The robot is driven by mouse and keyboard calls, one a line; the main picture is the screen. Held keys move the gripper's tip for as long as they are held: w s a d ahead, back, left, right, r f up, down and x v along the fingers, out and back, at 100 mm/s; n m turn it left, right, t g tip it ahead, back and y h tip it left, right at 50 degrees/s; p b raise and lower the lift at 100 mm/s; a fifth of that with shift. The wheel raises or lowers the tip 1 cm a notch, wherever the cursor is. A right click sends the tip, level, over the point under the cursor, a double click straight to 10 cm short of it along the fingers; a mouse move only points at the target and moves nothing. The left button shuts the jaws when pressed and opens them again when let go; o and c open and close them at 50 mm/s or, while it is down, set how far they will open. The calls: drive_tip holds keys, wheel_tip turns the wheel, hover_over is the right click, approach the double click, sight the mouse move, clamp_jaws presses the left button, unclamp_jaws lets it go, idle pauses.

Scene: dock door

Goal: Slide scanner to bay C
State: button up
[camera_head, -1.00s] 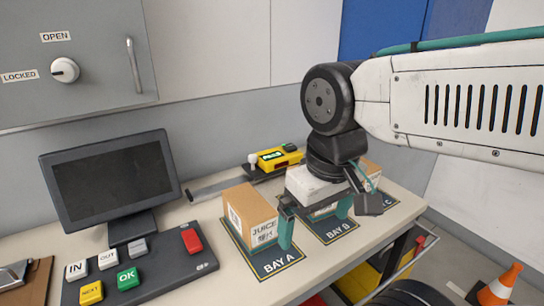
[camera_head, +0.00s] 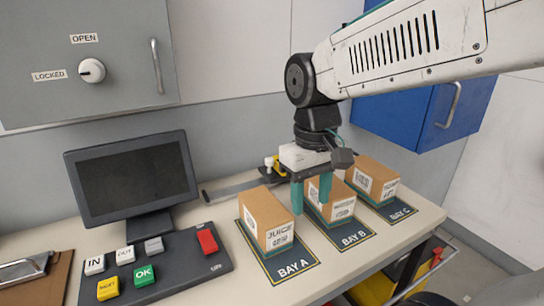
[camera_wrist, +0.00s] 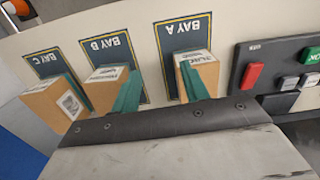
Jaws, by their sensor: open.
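The yellow scanner (camera_head: 279,170) sits on a dark rail (camera_head: 232,188) at the back of the counter, behind the boxes. A pale knob (camera_head: 269,161) stands at its left end, and my gripper hides most of its right side. Bay C (camera_head: 400,211) is the rightmost marked mat, with a box (camera_head: 377,172) on it. My gripper (camera_head: 311,205) points down, open, with its two teal fingers apart in front of the scanner, near the boxes of bays A and B. Nothing shows held. In the wrist view the scanner is out of sight and my fingers (camera_wrist: 160,72) are spread.
A juice box (camera_head: 263,215) stands on bay A (camera_head: 291,270), another box (camera_head: 338,201) on bay B (camera_head: 352,236). A monitor (camera_head: 130,180) and button panel (camera_head: 185,268) are at left. A blue cabinet (camera_head: 425,110) hangs at right. The counter's front strip is clear.

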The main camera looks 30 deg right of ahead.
drive_tip(key=w+d+n+g, duration=0.15)
drive_tip(key=w+n, duration=0.25)
drive_tip(key=w, duration=0.6)
drive_tip(key=w+d+n+t, duration=0.15)
drive_tip(key=w+n, duration=0.25)
drive_tip(key=w, duration=0.5)
wheel_tip(320, 180, up, 3)
drive_tip(key=n, duration=0.6)
hover_over(269, 159)
drive_tip(key=shift+w+d+f, duration=0.1)
drive_tip(key=shift+w+d, duration=0.05)
drive_tip(key=shift+w, duration=0.2)
drive_tip(key=shift+n, duration=0.5)
drive_tip(key=shift+f+n, duration=0.15)
drive_tip(key=shift+n, duration=0.25)
drive_tip(key=f, duration=0.7)
drive_tip(key=shift+s+f, duration=0.15)
drive_tip(key=shift+s, duration=0.1)
